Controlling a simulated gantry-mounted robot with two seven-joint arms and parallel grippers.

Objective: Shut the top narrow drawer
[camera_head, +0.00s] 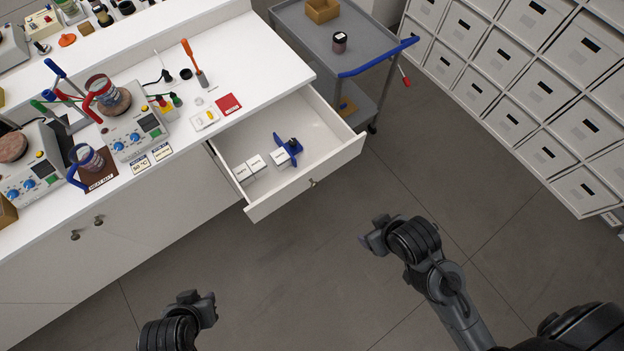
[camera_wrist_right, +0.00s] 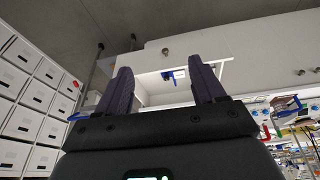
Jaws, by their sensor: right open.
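The white top narrow drawer (camera_head: 305,186) stands pulled out from under the bench top, with a small dark handle (camera_head: 312,183) on its front. Inside lie small white labelled boxes (camera_head: 257,164) and a blue object (camera_head: 288,148). In the right wrist view the handle (camera_wrist_right: 165,51) shows between and beyond my fingers. My right gripper (camera_head: 369,240) is open and empty, apart from the drawer, to the right of and below its front; its fingers (camera_wrist_right: 162,88) are spread. My left gripper (camera_head: 203,300) is low in the head view, away from the drawer; its jaw state is unclear.
The white bench top (camera_head: 255,55) carries hotplates (camera_head: 135,125), beakers and a red card (camera_head: 228,104). A grey cart (camera_head: 345,20) with a blue handle (camera_head: 375,62) stands close behind the drawer's right side. White storage bins (camera_head: 540,85) line the right. Floor before the drawer is clear.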

